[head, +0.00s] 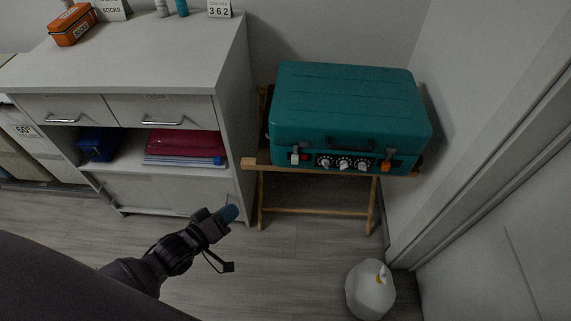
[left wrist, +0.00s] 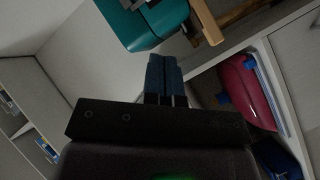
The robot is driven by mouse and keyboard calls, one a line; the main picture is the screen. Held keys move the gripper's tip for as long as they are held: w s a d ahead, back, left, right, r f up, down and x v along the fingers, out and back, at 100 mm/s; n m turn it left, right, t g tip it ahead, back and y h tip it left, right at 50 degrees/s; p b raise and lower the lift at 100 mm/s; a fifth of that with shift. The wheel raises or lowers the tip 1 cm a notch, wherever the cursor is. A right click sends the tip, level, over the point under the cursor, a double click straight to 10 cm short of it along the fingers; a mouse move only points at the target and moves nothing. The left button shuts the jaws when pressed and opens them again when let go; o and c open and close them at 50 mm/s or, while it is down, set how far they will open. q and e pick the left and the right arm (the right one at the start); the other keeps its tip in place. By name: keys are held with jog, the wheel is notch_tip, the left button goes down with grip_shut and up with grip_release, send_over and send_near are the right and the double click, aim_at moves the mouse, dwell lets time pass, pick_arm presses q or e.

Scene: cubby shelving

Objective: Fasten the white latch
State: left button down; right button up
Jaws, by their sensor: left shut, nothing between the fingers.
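A teal case (head: 350,105) with a closed lid rests on a wooden folding stand (head: 316,212). The white latch (head: 295,158) is at the left end of its front face; whether it is fastened is too small to tell. An orange latch (head: 386,166) is at the right end. My left gripper (head: 229,213) is shut and empty, below and left of the case, apart from it. In the left wrist view its blue fingers (left wrist: 162,75) are together, with a corner of the teal case (left wrist: 150,25) beyond them. My right gripper is not in view.
A grey cabinet (head: 175,60) with drawers and an open shelf stands left of the case. A dark red item (head: 186,144) lies on that shelf. A white rounded object (head: 370,290) stands on the floor at right, near the wall. Floor before the stand is clear.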

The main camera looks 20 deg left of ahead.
pick_arm(q)
jog(key=w+a+f+n+h+b, duration=0.1)
jog(key=w+f+n+h+b, duration=0.1)
jog(key=w, duration=0.4)
jog(key=w+a+f+n+h+b, duration=0.1)
jog(key=w+f+n+h+b, duration=0.1)
jog(key=w, duration=0.4)
jog(key=shift+a+n+t+b, duration=0.4)
jog(key=shift+n+b, duration=0.25)
jog(key=shift+n, duration=0.35)
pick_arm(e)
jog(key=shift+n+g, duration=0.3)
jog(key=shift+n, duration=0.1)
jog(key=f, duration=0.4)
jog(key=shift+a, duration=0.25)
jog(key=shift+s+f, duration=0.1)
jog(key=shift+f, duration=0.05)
